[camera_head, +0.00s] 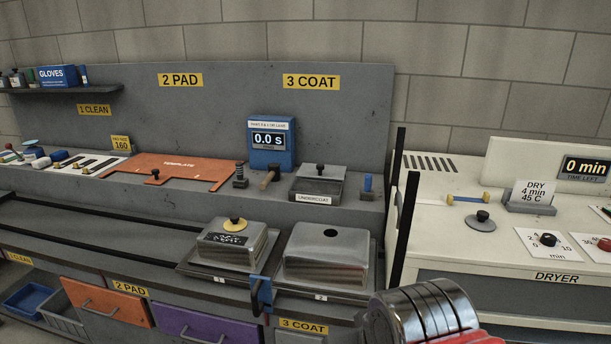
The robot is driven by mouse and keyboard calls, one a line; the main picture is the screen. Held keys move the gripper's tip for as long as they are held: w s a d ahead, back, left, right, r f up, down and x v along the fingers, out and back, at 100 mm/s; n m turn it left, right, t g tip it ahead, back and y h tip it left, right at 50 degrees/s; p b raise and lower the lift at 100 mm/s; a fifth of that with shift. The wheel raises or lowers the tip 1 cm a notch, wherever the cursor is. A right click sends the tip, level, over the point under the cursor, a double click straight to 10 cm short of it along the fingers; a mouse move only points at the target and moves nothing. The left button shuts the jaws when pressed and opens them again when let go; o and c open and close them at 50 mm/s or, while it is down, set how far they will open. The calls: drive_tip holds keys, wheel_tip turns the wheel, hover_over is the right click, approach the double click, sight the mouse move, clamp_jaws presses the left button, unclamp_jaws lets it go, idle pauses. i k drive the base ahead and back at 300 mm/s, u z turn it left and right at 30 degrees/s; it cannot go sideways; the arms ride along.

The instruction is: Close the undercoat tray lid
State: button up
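The undercoat tray (305,187) is a small grey metal box on the raised back shelf under the 3 COAT sign, with a white UNDERCOAT label on its front. I cannot tell from this view whether the lid is fully down. A silver ribbed part with red beside it, at the bottom right, looks like part of my arm. No gripper fingers show, and nothing of mine touches the tray.
A blue timer (271,145) reading 0.0 s stands left of the tray, with a wooden-handled tool before it. A small blue cylinder (367,184) is close on the right. A black post (404,230) and the dryer (450,246) are right.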

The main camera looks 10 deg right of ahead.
sight(322, 166)
drive_tip(key=u, duration=0.35)
drive_tip(key=k, duration=0.85)
drive_tip(key=u, duration=0.6)
drive_tip(key=i, duration=1.9)
drive_tip(key=z, duration=0.6)
